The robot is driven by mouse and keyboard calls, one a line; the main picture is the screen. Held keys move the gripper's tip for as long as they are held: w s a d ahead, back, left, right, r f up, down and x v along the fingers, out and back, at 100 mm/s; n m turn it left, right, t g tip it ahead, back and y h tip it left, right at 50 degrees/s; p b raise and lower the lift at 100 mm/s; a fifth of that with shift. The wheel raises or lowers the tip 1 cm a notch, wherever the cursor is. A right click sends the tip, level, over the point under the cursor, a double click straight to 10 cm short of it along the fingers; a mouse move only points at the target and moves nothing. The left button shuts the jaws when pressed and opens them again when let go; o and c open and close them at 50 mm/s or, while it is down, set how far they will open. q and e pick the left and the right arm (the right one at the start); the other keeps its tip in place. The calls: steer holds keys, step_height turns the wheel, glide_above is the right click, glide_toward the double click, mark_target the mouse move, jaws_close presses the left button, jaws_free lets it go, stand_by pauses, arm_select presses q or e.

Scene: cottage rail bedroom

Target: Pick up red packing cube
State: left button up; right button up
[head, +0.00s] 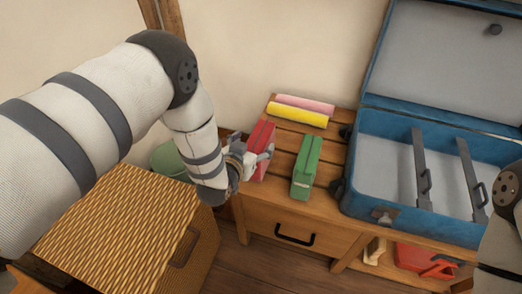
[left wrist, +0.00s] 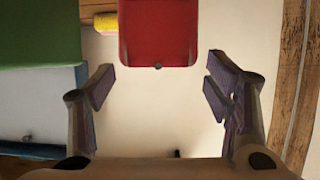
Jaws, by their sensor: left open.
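The red packing cube (head: 261,140) stands on the slatted top of the wooden bench (head: 283,139), between a stool-like green thing and a green packing cube. My left gripper (head: 252,154) is at the near end of the red cube, its fingers spread to either side. In the left wrist view, the red cube (left wrist: 158,32) is at the top, centred between the open fingers of my left gripper (left wrist: 158,88). The gap between the fingers looks empty, and I cannot tell whether either finger touches the cube. My right gripper is out of view.
The green packing cube (head: 306,168) stands close right of the red one. Yellow (head: 297,115) and pink (head: 305,104) rolls lie behind. An open blue suitcase (head: 385,150) is on the right. A wicker chest (head: 125,230) stands left, and a red item (head: 422,258) is on the lower shelf.

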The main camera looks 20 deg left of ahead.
mark_target(259, 137)
arm_select(q)
steer(key=b+x, duration=0.1)
steer(key=x, duration=0.3)
steer(key=shift+w+d+f, duration=0.1)
steer(key=shift+w+f, duration=0.05)
steer(key=shift+w, duration=0.6)
jaws_close()
